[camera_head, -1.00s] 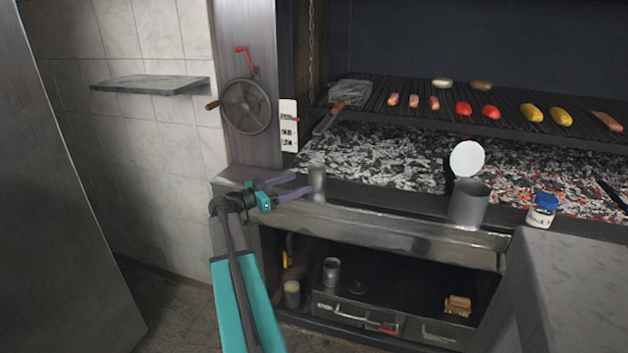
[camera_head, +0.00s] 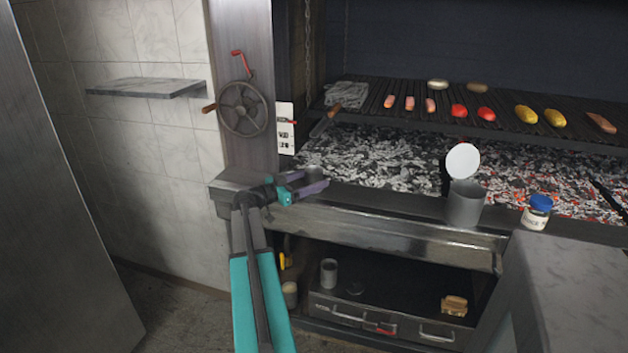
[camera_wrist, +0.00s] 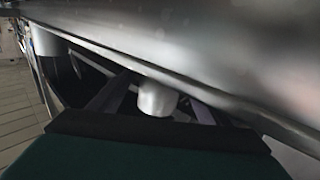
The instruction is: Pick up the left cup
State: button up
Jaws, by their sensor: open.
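My gripper is open. In the wrist view a pale cup (camera_wrist: 156,98) shows between the two spread fingers; contact cannot be told.
Below the ledge, a metal cup (camera_head: 328,272) and another container (camera_head: 290,294) stand near drawers (camera_head: 345,313). A blue-lidded jar (camera_head: 537,212) stands at the right. Food lies on the grill grate (camera_head: 360,110) above. A wheel crank (camera_head: 243,108) is on the post at left.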

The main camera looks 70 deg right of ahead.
aim_at(321, 168)
dwell(0.3)
jog(key=shift+f+p+x, duration=0.2)
jog(key=shift+p+x, duration=0.5)
jog(key=shift+x, duration=1.9)
jog(key=c, duration=1.2)
jog(key=shift+r, duration=0.35)
jog(key=shift+r+b, duration=0.4)
jog(key=shift+r, duration=1)
jog(key=shift+s+a+r+b, duration=0.35)
jog(key=shift+s+a, duration=0.55)
jog(key=shift+a, duration=1.55)
jog(key=shift+s+a+r+b, duration=0.15)
jog(key=shift+s+a+b, duration=0.5)
jog(key=shift+a, duration=1.8)
jog(key=shift+s+a+r+b, duration=0.2)
jog(key=shift+s+a, duration=0.95)
jog(key=shift+a, duration=1.35)
jog(key=shift+a+r, duration=0.1)
